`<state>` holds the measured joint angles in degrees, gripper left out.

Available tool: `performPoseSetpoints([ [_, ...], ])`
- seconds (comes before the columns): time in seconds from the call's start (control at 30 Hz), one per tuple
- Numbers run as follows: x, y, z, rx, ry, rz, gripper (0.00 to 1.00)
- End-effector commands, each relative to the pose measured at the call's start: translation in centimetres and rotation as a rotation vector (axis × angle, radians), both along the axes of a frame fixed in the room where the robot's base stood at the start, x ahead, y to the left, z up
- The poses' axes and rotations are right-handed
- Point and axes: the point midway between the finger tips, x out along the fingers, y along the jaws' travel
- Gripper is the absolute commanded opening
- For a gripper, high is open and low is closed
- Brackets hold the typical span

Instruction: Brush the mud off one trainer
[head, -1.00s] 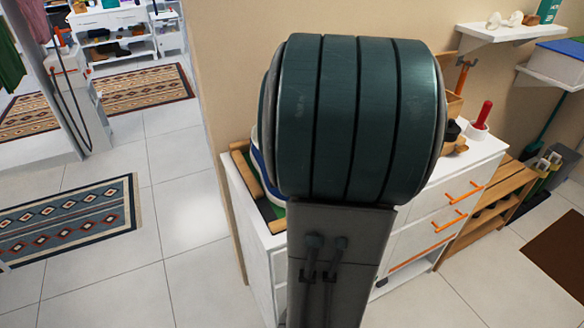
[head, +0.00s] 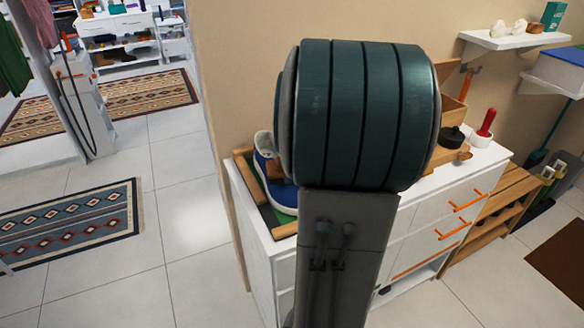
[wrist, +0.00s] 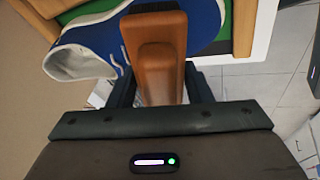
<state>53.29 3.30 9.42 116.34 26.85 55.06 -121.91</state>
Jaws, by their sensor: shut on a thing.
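A blue trainer (head: 279,195) with a white sole and pale lining lies in a wood-edged tray (head: 248,183) with a green base, on the white dresser's left end. In the wrist view the trainer (wrist: 88,38) is upper left, its opening toward the left. My gripper (wrist: 160,88) is shut on a brown wooden brush (wrist: 157,62), which overlaps the trainer in the picture.
The white dresser (head: 444,213) also holds a red-handled item (head: 487,122), a black round item (head: 452,137) and a wooden box (head: 452,98) on its right. A wooden slatted bench (head: 497,200) stands to its right. The tan wall is close behind; tiled floor is open at left.

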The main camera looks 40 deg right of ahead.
Motion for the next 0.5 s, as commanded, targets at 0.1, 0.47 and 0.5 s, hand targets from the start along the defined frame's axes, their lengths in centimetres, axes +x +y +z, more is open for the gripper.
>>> performPoseSetpoints([
  [0.1, 0.8, -0.2, 0.1, -0.002, -0.004, 0.001, 0.27],
  [0.47, 0.3, 0.0, -0.2, -0.004, -0.005, -0.001, 0.27],
  [0.5, 0.1, 0.0, -0.3, -0.003, -0.004, -0.001, 0.27],
])
